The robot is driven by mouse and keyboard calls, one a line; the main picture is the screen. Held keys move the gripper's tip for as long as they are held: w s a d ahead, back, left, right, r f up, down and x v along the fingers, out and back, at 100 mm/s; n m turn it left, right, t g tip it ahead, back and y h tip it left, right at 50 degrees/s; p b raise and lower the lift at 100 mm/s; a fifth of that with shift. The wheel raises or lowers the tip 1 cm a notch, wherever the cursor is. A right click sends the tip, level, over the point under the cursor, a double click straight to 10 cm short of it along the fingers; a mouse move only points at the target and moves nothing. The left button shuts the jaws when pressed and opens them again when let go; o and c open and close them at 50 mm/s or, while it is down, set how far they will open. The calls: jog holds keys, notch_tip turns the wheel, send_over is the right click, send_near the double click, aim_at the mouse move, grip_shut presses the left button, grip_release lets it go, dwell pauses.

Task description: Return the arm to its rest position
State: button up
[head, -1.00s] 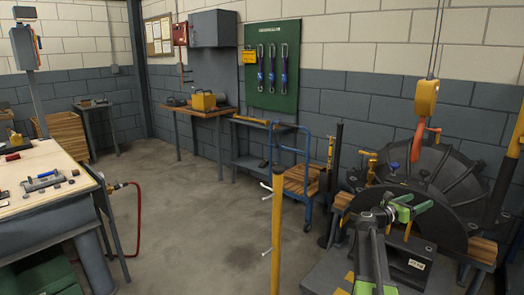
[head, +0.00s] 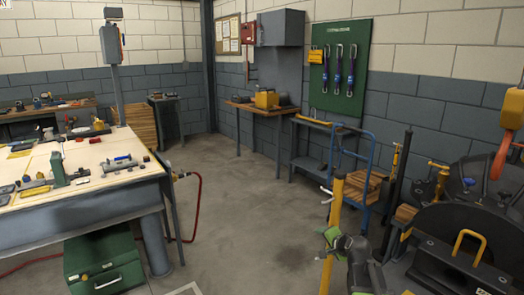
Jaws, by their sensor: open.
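My arm (head: 362,268), grey with green parts, rises from the bottom edge, right of centre. My gripper (head: 328,240) is at its end, small, with green fingers, in front of an upright yellow post (head: 336,205). It is open and I see nothing in it. It is apart from the dark casing (head: 455,225) at the right, which is partly cut off by the frame edge. I cannot tell whether the fingers touch the post.
A workbench (head: 100,196) with tools stands at the left, a green chest (head: 105,262) below it. A blue cart (head: 368,160) and an orange hoist hook (head: 500,155) are at the right. The middle floor (head: 240,200) is clear.

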jog(key=s+a+f+n+g+h, duration=0.1)
jog(key=s+a+f+n+g, duration=0.25)
jog(key=s, duration=0.45)
jog(key=s+a+f+n+g, duration=0.2)
jog(key=s+f+n+g, duration=0.2)
jog(key=s, duration=0.4)
jog(key=s+a+f+n+g+h, duration=0.1)
jog(key=s+a+f+n+g, duration=0.15)
jog(key=s, duration=0.55)
notch_tip(320, 180, up, 20)
jog(key=n+g+p, duration=0.1)
jog(key=p, duration=1.9)
jog(key=shift+d+p, duration=0.4)
